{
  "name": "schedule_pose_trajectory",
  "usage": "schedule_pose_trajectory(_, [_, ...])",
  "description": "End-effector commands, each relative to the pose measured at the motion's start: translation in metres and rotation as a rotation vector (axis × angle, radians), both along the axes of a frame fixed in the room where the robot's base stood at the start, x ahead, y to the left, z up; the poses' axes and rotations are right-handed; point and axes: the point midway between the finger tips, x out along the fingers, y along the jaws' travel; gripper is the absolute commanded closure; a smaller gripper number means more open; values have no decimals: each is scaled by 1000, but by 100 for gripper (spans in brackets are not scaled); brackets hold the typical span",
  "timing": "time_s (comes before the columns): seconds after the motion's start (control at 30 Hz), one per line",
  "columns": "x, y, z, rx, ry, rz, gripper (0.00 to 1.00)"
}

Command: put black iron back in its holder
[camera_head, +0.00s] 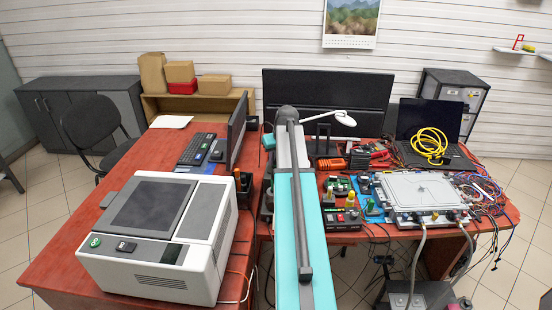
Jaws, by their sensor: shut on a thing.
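My teal arm rises through the middle of the head view and reaches over the red-brown desk (345,180). Its far end is over the back of the desk. My gripper is hidden behind the arm, and I cannot make out its fingers or anything in them. I cannot make out the black iron. A small black station (342,219) with red lights stands on the desk just right of the arm. I cannot tell whether an iron holder is beside it.
A large grey-white machine (165,236) fills the left desk. Right of the arm are a flat metal-topped unit (420,192) with hoses, tangled wires (484,191), and a laptop (428,119) with a yellow cable coil (428,145). A white lamp (344,118) stands at the back.

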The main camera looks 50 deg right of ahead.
Motion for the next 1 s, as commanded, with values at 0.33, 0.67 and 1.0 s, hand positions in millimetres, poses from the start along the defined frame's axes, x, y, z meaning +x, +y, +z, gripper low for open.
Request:
schedule_pose_trajectory(0.33, [0,0,0,0,0,0,82])
schedule_pose_trajectory(0.67, [0,0,0,0,0,0,61])
schedule_pose_trajectory(1.0, [0,0,0,0,0,0,41])
